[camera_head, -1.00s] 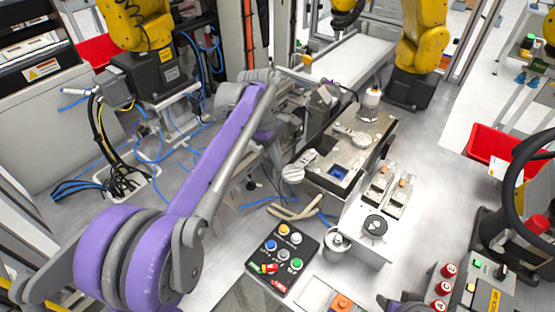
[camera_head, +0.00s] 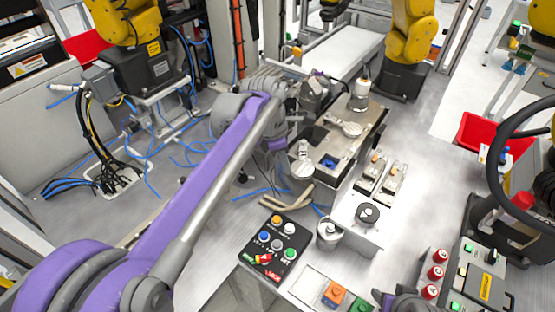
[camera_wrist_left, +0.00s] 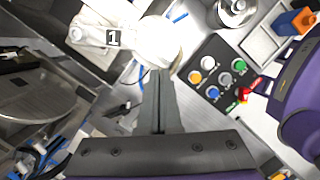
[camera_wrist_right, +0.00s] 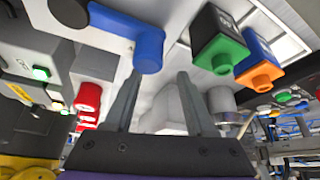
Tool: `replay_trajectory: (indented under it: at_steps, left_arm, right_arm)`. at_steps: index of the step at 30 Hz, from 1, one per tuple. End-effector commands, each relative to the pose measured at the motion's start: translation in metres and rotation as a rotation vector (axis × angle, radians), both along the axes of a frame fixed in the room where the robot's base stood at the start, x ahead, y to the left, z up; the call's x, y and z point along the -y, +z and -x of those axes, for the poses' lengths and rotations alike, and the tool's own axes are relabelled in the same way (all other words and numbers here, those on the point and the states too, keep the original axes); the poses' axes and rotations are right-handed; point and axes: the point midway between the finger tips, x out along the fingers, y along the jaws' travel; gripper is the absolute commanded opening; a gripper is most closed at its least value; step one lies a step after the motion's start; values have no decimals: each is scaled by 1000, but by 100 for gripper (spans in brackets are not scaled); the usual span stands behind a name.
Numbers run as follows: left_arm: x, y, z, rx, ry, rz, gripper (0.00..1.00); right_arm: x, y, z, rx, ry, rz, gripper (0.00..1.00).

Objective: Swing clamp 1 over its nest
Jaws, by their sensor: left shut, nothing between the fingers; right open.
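Clamp 1 is a pale lever with a round end (camera_head: 303,170) at the left edge of the metal fixture (camera_head: 352,160). In the left wrist view its "1" label (camera_wrist_left: 113,38) and round end (camera_wrist_left: 158,42) show clearly. A blue part (camera_head: 329,162) lies in the nest to the right of the clamp; the round end is beside it, not over it. My left gripper (camera_wrist_left: 161,74) is shut and empty, its tips close to the round end's side; I cannot tell if they touch. My right gripper (camera_wrist_right: 160,80) is open, with nothing between its fingers.
A second clamp (camera_head: 351,128) sits farther back on the fixture. A button panel (camera_head: 275,248), a small metal pot (camera_head: 328,234) and a tray with an orange block (camera_head: 335,292) stand nearer. Blue hoses (camera_head: 150,165) lie at left.

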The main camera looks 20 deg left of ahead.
Motion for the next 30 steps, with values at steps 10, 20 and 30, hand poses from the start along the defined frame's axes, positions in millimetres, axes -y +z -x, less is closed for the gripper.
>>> replay_trajectory:
  at_steps: [10, 20, 30]
  left_arm:
    - [37, 1, 2, 0, 186, 1, 0]
    - [69, 1, -7, 0, 185, 1, 0]
    - [92, 1, -21, 1, 187, 1, 0]
  right_arm:
    - [0, 0, 0, 0, 0, 0, 56]
    - [0, 5, -2, 3, 0, 0, 56]
    - [0, 9, -3, 6, 0, 0, 56]
